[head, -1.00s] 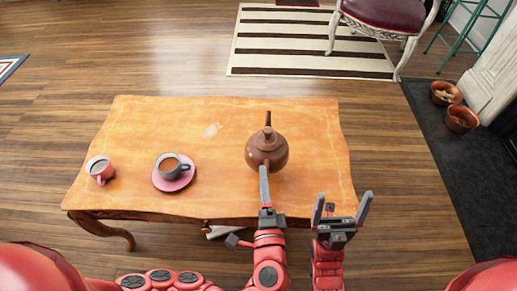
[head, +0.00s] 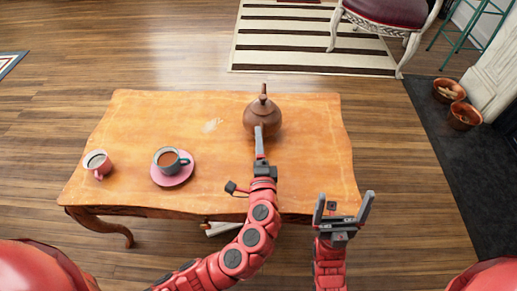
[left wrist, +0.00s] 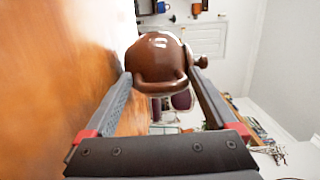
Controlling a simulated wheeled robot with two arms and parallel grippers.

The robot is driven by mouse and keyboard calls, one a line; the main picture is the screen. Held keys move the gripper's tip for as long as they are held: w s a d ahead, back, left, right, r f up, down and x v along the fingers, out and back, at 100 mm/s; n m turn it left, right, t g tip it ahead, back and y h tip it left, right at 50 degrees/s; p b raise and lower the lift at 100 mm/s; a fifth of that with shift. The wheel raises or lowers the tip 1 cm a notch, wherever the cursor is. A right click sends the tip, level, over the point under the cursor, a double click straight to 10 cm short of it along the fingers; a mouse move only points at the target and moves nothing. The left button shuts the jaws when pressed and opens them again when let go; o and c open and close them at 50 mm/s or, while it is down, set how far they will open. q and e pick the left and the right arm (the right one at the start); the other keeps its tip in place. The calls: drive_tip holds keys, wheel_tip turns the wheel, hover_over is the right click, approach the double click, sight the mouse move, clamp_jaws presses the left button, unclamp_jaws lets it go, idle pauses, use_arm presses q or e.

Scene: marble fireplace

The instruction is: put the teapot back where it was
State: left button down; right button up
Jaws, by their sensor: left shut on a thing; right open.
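The brown teapot (head: 264,112) is near the far edge of the wooden table (head: 140,125), right of its middle. My left gripper (head: 259,138) reaches it from the near side. In the left wrist view the teapot (left wrist: 158,55) sits between the two fingers, which are shut on it. Its spout or handle shows beside the right finger. I cannot tell whether its base touches the table. My right gripper (head: 343,207) is open and empty, just off the table's near right edge.
A cup (head: 166,159) of brown drink stands on a pink saucer (head: 172,180). A pink mug (head: 97,163) stands further left. A pale patch (head: 212,126) marks the tabletop. The table's right part is clear.

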use_arm(q)
drive_tip(key=shift+f, duration=0.6)
drive_tip(key=shift+r, duration=0.1)
unclamp_jaws()
drive_tip(key=shift+s, duration=0.1)
drive_tip(key=s, duration=0.3)
drive_tip(key=s+d, duration=0.1)
drive_tip(key=s, duration=0.3)
drive_tip(key=s+p, duration=0.1)
drive_tip(key=s, duration=0.2)
drive_tip(key=shift+s+d, duration=0.2)
drive_tip(key=shift+s, duration=0.7)
